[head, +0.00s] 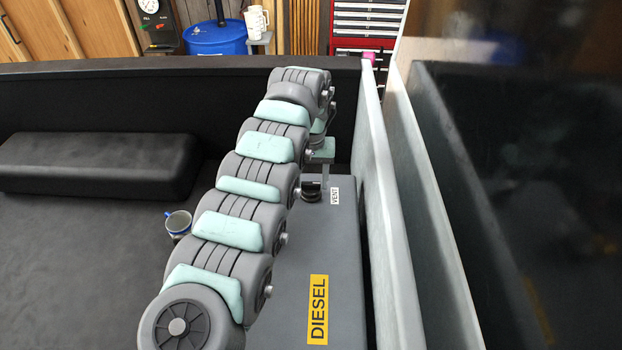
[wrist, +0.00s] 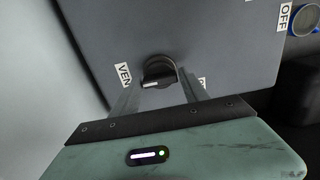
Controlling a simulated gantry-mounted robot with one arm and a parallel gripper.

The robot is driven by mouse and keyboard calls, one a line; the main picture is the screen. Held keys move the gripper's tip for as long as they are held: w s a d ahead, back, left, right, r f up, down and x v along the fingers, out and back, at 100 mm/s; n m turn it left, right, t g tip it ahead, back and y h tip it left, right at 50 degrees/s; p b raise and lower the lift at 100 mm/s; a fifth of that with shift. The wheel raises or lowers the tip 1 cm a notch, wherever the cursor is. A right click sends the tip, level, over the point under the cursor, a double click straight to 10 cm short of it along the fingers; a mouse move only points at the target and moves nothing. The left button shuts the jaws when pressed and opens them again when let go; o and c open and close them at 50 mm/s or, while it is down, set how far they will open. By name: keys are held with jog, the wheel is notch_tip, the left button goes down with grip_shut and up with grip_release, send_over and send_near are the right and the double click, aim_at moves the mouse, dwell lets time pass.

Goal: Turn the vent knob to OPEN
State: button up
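The vent knob (wrist: 160,70) is black and round, with a white pointer mark facing left, toward the side of the partly cut-off VENT label (wrist: 123,75). My gripper (wrist: 160,78) is over it, with one finger on each side of the knob. The fingers look apart, with a small gap to the knob; contact cannot be made out. In the head view the knob (head: 311,190) sits on the grey tank (head: 290,250) beside the VENT label (head: 335,196), with my gripper (head: 325,180) just above. Another label (wrist: 202,82) is mostly hidden behind the right finger.
An OFF label (wrist: 286,17) lies farther along the tank. A blue-rimmed mug (head: 178,222) stands left of the tank on the dark bed floor. The truck bed's side wall (head: 378,200) runs close along the tank's right. A DIESEL label (head: 318,310) is at the near end.

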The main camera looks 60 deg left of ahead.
jog(key=c, duration=0.9)
jog(key=shift+c, duration=0.2)
